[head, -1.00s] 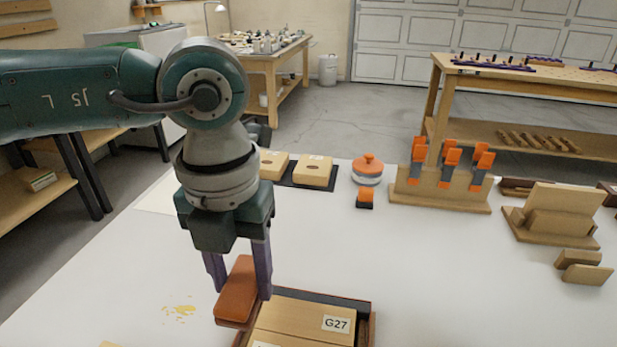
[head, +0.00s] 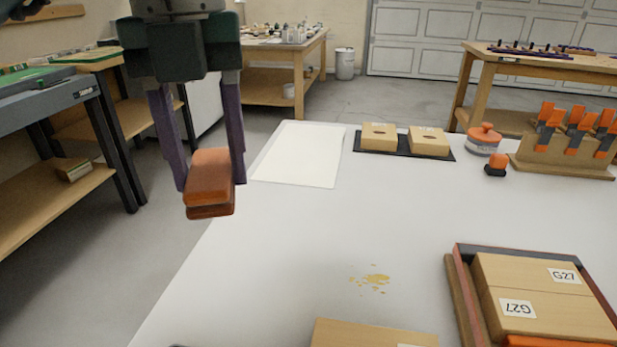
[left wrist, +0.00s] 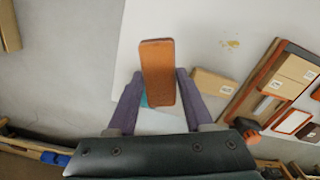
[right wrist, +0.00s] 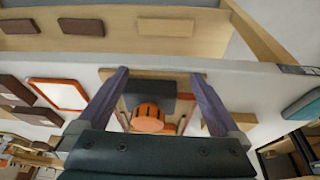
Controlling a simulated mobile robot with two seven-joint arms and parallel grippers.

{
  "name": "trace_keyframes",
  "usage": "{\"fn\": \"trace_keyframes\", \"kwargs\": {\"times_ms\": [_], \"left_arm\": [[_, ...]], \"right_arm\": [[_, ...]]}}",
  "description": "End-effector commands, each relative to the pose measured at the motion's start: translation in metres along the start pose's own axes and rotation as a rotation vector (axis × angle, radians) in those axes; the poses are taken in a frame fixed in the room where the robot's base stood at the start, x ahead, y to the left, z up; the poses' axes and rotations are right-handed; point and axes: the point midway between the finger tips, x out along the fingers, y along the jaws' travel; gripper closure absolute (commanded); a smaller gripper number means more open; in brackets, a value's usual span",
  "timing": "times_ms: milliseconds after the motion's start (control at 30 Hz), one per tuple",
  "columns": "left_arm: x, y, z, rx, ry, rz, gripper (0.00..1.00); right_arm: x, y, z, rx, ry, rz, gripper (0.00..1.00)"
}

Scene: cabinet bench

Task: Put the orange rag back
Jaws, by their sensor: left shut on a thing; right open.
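The orange rag (head: 209,178) is a folded, brownish-orange block. My left gripper (head: 209,187) is shut on it and holds it in the air, off the left edge of the white table (head: 290,250) in the head view. The rag also shows between the fingers in the left wrist view (left wrist: 158,72). A dark-rimmed tray (head: 462,300) with G27-labelled wooden blocks sits at lower right; an orange piece (head: 545,341) shows at its near edge, cut off. My right gripper (right wrist: 160,76) shows only in the right wrist view, open, with an orange-and-black striped round thing beyond its fingers.
A yellow spill (head: 372,279) marks the table. A white sheet (head: 300,155) lies at its far left corner, beside a black mat (head: 404,153) with two wooden blocks. An orange-lidded jar (head: 484,139) and a wooden rack (head: 560,163) stand farther right.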

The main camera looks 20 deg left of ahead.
Motion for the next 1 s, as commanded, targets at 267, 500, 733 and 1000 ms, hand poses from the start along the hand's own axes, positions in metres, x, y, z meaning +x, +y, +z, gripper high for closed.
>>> {"fn": "trace_keyframes", "kwargs": {"times_ms": [267, 500, 733, 1000], "left_arm": [[0.086, 0.001, -0.002, -0.001, 0.005, 0.004, 0.93], [0.116, 0.001, -0.001, 0.000, 0.001, 0.001, 0.93], [0.144, 0.001, -0.001, 0.000, 0.003, 0.003, 0.93], [0.160, 0.000, -0.001, 0.001, -0.001, 0.000, 0.93]], "right_arm": [[0.026, 0.002, 0.009, -0.007, -0.001, 0.008, 0.00], [0.030, 0.002, 0.010, -0.007, -0.001, 0.007, 0.00], [0.037, 0.000, 0.012, -0.002, 0.000, 0.003, 0.00], [0.039, -0.001, 0.012, 0.000, 0.000, 0.000, 0.00]]}}
